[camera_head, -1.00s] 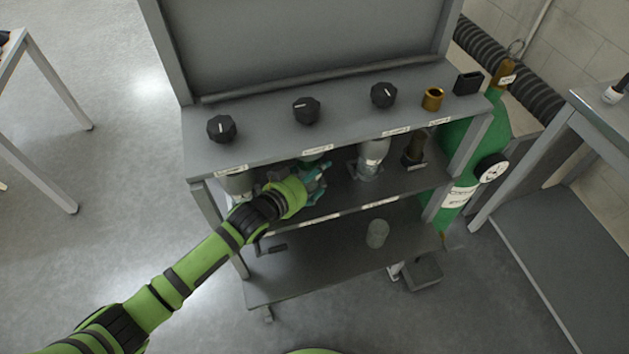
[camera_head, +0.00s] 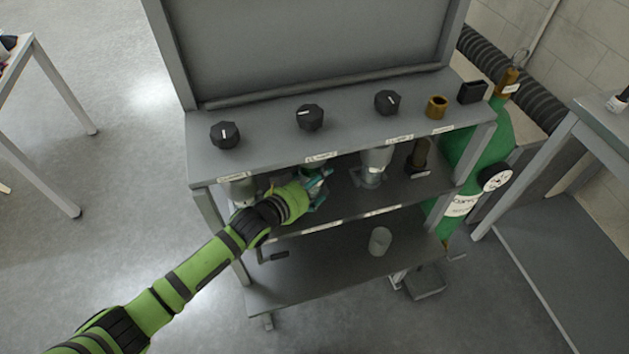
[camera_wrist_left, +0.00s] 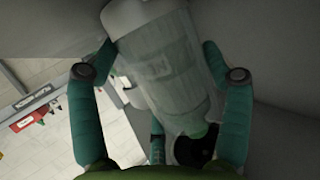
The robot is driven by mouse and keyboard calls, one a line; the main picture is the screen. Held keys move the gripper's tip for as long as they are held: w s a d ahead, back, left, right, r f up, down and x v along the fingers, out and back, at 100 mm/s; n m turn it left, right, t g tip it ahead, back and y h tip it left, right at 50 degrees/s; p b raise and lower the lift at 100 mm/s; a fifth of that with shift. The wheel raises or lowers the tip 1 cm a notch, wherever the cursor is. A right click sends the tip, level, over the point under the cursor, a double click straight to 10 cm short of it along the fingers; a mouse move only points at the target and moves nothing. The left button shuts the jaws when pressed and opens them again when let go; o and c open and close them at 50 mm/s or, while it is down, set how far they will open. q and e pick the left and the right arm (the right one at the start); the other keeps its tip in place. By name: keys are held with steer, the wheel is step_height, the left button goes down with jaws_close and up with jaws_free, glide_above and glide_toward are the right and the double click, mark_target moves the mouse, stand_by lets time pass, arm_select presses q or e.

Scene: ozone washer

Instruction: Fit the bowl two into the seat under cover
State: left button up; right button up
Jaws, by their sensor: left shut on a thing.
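My left gripper (camera_head: 316,190) reaches in under the cart's top panel, below the second label. In the left wrist view the gripper (camera_wrist_left: 155,62) has its teal fingers closed around a clear cylindrical bowl (camera_wrist_left: 165,75), which I take to be bowl two. It has a pale band at one end and a green part at the other, and looks tilted in that view. In the head view the bowl (camera_head: 314,171) is mostly hidden by the fingers and the panel edge. The seat above it is hidden under the panel, so I cannot tell whether they touch.
Other bowls hang under the panel at left (camera_head: 241,190) and right (camera_head: 375,165), with a dark brass part (camera_head: 419,155) beyond. A loose clear bowl (camera_head: 380,241) stands on the lower shelf (camera_head: 320,268). Knobs (camera_head: 310,117) line the top. A green cylinder (camera_head: 475,160) stands right.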

arm_select(q)
steer(key=o, duration=1.4)
steer(key=shift+r, duration=0.1)
steer(key=shift+s+a, duration=0.15)
steer(key=shift+s, duration=0.05)
steer(key=v, duration=0.7)
